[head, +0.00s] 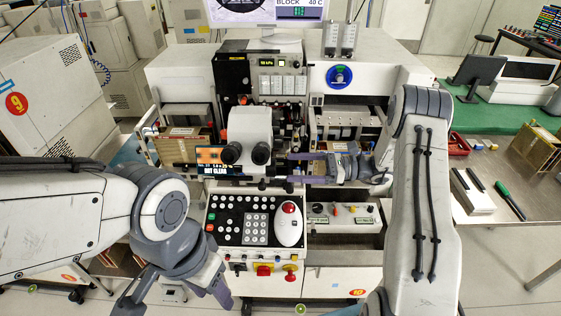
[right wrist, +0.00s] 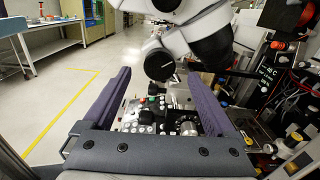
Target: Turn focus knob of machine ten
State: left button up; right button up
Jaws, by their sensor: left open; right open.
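Machine ten carries an orange 10 sticker (head: 357,292) at its lower front. Its white microscope head (head: 250,128) with two black eyepieces is at the middle of the head view. Small dark knob-like parts (head: 288,187) show below it; I cannot tell for certain which is the focus knob. In the right wrist view a black round part (right wrist: 159,64) of the microscope lies ahead, between the finger lines. My right gripper (head: 300,168) is open and empty, just right of the microscope; its purple fingers also show in the wrist view (right wrist: 157,90). My left gripper (head: 175,296) is open and empty, low at the left.
A button panel (head: 243,219) with a red-topped mouse-like device (head: 289,222) lies below the microscope. A small control box (head: 342,215) sits right of it. Machine nine (head: 35,95) is at the left. A side table (head: 490,190) with tools is at the right.

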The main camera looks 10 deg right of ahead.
aim_at(271, 168)
pick_arm(q)
notch_tip(271, 168, up, 2)
jog(key=shift+r+p, duration=0.1)
jog(key=shift+p, duration=0.65)
pick_arm(e)
jog(key=x, duration=0.4)
jog(key=shift+w+a, duration=0.1)
jog(key=shift+a, duration=0.25)
jog(key=shift+c, duration=0.3)
jog(key=c, duration=1.3)
jog(key=shift+f+n+b, duration=0.2)
jog(key=shift+n+b, duration=0.4)
jog(key=shift+b, duration=0.4)
pick_arm(q)
notch_tip(271, 168, down, 16)
jog(key=b, duration=1.3)
jog(key=shift+r+b, duration=0.15)
jog(key=shift+b, duration=0.2)
pick_arm(e)
jog(key=shift+n, duration=5)
